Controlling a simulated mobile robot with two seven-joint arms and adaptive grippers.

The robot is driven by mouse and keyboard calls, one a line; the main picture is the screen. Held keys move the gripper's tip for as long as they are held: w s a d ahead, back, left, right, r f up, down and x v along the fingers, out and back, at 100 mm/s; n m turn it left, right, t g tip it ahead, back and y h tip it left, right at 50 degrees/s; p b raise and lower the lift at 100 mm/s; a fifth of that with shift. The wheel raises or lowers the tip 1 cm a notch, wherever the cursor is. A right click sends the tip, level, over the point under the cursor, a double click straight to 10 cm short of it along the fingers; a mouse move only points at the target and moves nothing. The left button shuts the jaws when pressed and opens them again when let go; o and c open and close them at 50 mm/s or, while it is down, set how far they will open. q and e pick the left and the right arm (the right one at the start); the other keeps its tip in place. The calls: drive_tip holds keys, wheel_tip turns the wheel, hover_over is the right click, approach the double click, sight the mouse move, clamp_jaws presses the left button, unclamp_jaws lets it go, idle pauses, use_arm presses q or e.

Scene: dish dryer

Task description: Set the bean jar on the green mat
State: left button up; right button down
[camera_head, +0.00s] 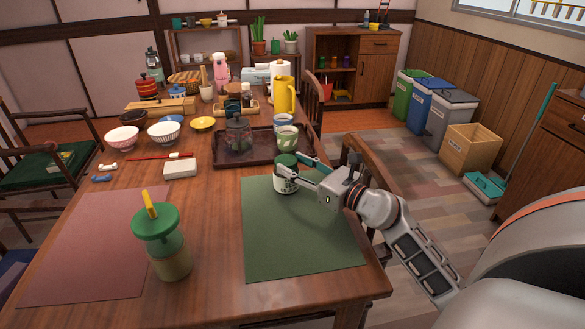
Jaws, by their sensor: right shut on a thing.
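The bean jar (285,184) is a small jar with a green lid and a pale label. It is upright at the far edge of the green mat (300,235). I cannot tell whether its base touches the mat or hangs just above it. My right gripper (291,168) reaches in from the right and is shut on the jar, with its fingers around its sides. The fingers partly cover the jar. My left gripper is not in view.
A dark tray (213,158) with a teapot (239,133) and cups stands just behind the jar. A green-lidded tumbler (168,245) stands left of the green mat, by a reddish mat (85,245). Most of the green mat is bare.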

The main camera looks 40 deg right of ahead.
drive_tip(key=c, duration=1.2)
unclamp_jaws()
drive_tip(key=shift+r, duration=0.15)
drive_tip(key=s, duration=0.3)
drive_tip(key=s+d, duration=0.1)
drive_tip(key=s, duration=0.7)
drive_tip(key=shift+d+f, duration=0.2)
drive_tip(key=shift+f, duration=0.05)
drive_tip(key=shift+s+r, duration=0.1)
drive_tip(key=shift+s, duration=0.35)
drive_tip(key=shift+r, duration=0.15)
